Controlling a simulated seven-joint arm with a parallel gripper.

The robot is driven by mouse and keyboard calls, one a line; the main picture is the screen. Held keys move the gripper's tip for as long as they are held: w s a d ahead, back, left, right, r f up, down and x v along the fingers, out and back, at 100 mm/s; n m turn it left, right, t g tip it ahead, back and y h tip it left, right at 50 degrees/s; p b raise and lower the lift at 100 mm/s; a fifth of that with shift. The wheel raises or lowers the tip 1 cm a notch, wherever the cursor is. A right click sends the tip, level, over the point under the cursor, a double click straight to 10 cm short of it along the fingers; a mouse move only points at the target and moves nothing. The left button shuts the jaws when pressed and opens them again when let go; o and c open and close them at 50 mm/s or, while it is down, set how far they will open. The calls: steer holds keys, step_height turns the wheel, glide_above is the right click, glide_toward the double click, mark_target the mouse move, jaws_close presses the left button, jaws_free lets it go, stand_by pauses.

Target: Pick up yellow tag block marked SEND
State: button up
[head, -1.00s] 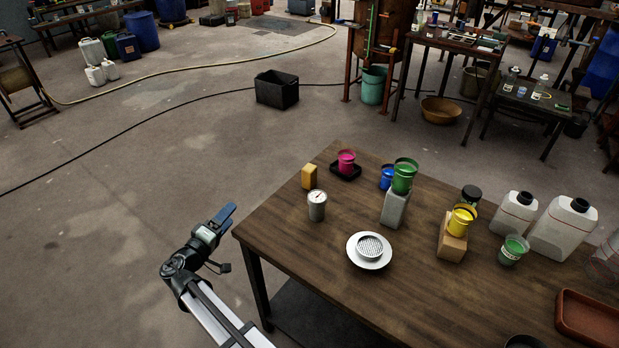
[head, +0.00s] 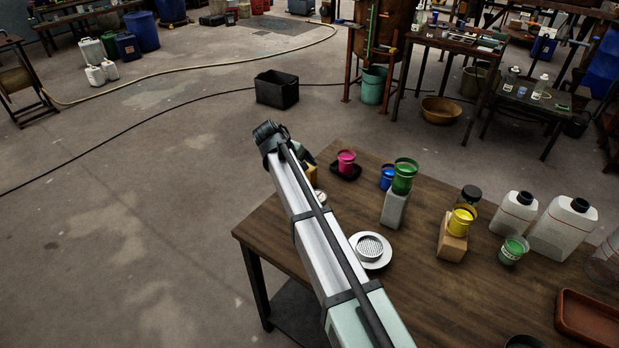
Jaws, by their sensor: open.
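The yellow block (head: 312,174) stands upright near the table's far left corner in the head view. My arm covers most of it, and only a sliver shows to the right of the arm. No SEND marking can be read on it. My gripper (head: 304,154) is at the block's far side in the picture, largely hidden behind my own arm. Its jaws are open. The fingertips are hidden, so I cannot tell whether they touch the block or how far they are from it.
A dial gauge (head: 319,196) is partly hidden beside the block. A pink cup (head: 346,160) in a black tray stands to the right. A white strainer dish (head: 371,262), a green cup (head: 404,178) on a grey block and a yellow cup (head: 462,219) stand on the wooden table (head: 420,285).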

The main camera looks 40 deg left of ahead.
mark_target(309, 176)
steer(key=w+r+n+g+y, duration=0.1)
steer(key=w+r+g+y, duration=0.1)
steer(key=w+r+g, duration=0.1)
steer(key=w+r+g+y, duration=0.1)
steer(key=w+r+g, duration=0.1)
steer(key=r, duration=0.1)
steer(key=shift+w+d+r+n+g+y, duration=0.1)
steer(key=shift+w+r+n+g+y, duration=0.3)
steer(key=f, duration=0.4)
steer(key=a+f, duration=0.1)
steer(key=f, duration=0.4)
steer(key=a+f, duration=0.1)
steer(key=f, duration=0.3)
steer(key=shift+s+f, duration=0.1)
steer(key=shift+f, duration=0.15)
steer(key=c, duration=1.1)
